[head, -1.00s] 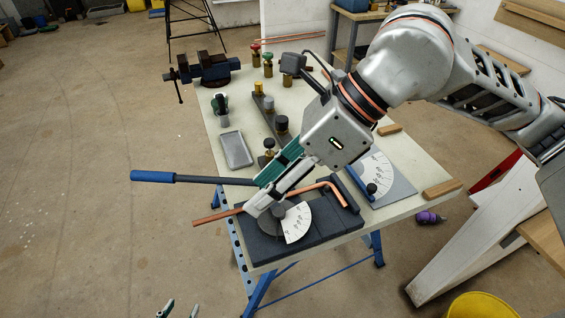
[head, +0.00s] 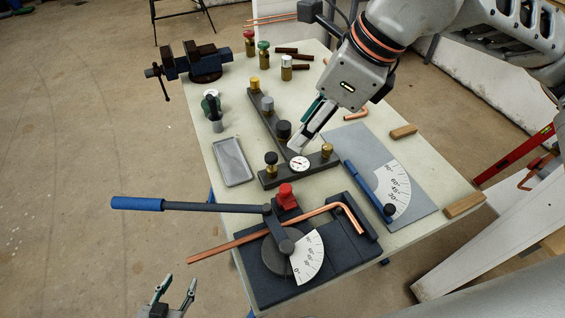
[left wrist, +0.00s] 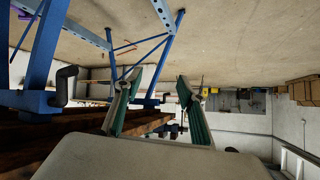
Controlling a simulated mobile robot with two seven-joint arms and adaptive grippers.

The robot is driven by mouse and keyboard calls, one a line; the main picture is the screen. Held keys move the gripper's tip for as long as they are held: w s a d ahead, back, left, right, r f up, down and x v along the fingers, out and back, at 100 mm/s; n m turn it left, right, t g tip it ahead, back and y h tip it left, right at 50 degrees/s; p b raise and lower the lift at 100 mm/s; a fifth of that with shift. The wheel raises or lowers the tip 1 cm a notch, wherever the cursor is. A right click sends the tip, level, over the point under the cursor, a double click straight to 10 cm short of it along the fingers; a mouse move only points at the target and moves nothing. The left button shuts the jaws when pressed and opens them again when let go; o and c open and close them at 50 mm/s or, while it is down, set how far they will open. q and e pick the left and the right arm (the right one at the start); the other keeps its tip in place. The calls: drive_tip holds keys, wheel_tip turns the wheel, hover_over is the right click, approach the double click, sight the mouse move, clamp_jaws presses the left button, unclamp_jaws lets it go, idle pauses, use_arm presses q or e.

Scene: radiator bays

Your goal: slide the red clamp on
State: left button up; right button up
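The red clamp (head: 286,196) stands on the dark bender base (head: 330,258), just behind the copper tube (head: 225,243) and beside the bender's lever. The tube lies across the bender; its right end is bent. I cannot tell whether the clamp touches the tube. The lever (head: 230,207) has a blue handle pointing left. My right gripper (head: 297,146) is behind the clamp, apart from it, over the gauge manifold; its fingers are seen edge-on, and their opening is unclear. My left gripper (head: 176,290) is low at the left, off the table, open and empty; its spread fingers also show in the left wrist view (left wrist: 157,95).
A manifold (head: 265,120) with several knobs and a round gauge (head: 299,162) stands behind the bender. A grey tray (head: 232,160) lies to its left, an angle board (head: 385,175) to its right. A vise (head: 198,65) is at the back left. Wooden blocks (head: 464,204) lie along the right edge.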

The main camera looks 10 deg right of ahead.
wheel_tip(320, 180, down, 3)
drive_tip(key=w+b, duration=0.2)
drive_tip(key=b, duration=0.7)
approach(286, 188)
drive_tip(key=shift+g, duration=0.3)
drive_tip(key=x, duration=0.3)
drive_tip(key=b+x, duration=0.1)
drive_tip(key=x, duration=0.4)
drive_tip(key=shift+w+a+f, duration=0.1)
drive_tip(key=shift+w+f, duration=0.2)
drive_tip(key=shift+w, duration=0.05)
use_arm(q)
wheel_tip(286, 188, down, 9)
drive_tip(key=d, duration=0.1)
drive_tip(key=shift+s, duration=0.2)
drive_tip(key=shift+f, duration=0.1)
use_arm(e)
clamp_jaws()
